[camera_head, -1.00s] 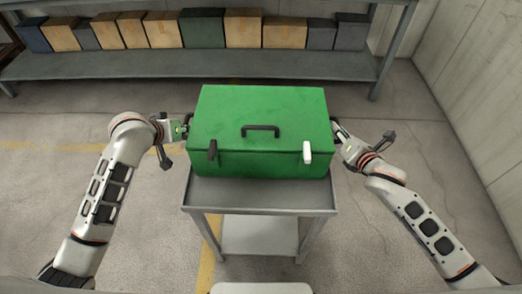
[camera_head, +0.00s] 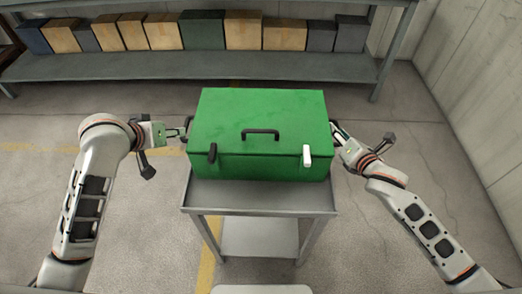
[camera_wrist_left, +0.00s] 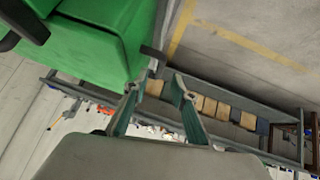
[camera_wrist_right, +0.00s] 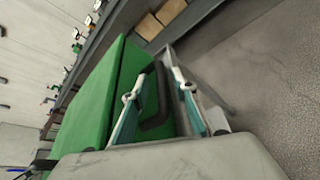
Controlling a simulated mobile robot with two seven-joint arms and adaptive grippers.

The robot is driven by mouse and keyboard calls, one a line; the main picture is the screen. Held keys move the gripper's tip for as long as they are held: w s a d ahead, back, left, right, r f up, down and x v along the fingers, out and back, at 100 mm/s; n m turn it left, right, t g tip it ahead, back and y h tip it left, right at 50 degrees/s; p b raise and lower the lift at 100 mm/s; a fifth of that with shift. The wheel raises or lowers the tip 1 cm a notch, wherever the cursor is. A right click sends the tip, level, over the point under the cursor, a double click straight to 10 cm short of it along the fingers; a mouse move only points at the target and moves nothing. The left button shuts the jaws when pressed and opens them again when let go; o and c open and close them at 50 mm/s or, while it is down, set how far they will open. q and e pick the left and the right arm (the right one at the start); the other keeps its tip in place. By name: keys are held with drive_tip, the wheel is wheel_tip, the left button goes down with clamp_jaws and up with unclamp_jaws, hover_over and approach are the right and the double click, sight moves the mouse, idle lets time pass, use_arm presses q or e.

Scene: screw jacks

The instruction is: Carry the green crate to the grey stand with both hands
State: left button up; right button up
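The green crate (camera_head: 262,115) sits level on the grey stand (camera_head: 260,200), with its front latches facing me. Its lid handle (camera_head: 260,133) is black. My left gripper (camera_head: 185,132) is open to the left of the crate. In the left wrist view the black side handle (camera_wrist_left: 153,53) lies just beyond the open fingertips (camera_wrist_left: 155,86). My right gripper (camera_head: 336,130) is at the crate's right side. In the right wrist view its fingers (camera_wrist_right: 153,85) are spread, with the right side handle (camera_wrist_right: 155,118) between them.
A long grey shelf (camera_head: 130,68) with several brown, grey and green boxes stands behind the stand. A concrete wall (camera_head: 480,90) is at the right.

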drive_tip(key=shift+s, duration=0.15)
use_arm(q)
drive_tip(key=v, duration=0.4)
drive_tip(key=shift+r, duration=0.1)
use_arm(e)
drive_tip(key=v, duration=1.1)
drive_tip(key=shift+s, duration=0.3)
drive_tip(key=shift+r, duration=0.15)
